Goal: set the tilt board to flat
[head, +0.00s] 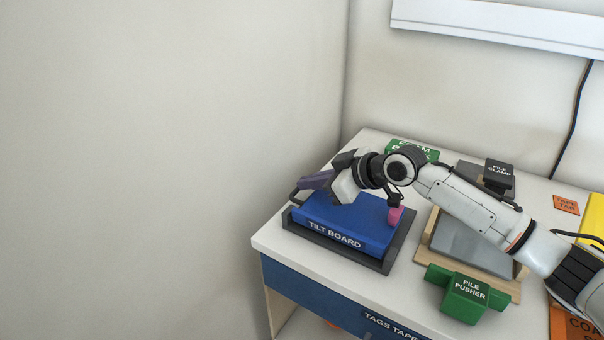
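The tilt board (345,236) is a blue labelled slab on a dark grey base (384,266) at the table's left front corner. Its blue top looks slightly tilted, but my arm covers part of it and I cannot tell its exact angle. A pink knob (395,216) shows at its right side. My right gripper (316,181) is over the board's far left part, beside a purple piece and a dark handle-like bar (294,194). Its fingers are not clear, so I cannot tell whether it holds anything. My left gripper is out of view.
Right of the board are a wooden tray (430,237) with a grey plate, a green pile pusher (466,296) and a black pile clamp (499,172). A green labelled block (408,149) stands behind. A wall is close on the left.

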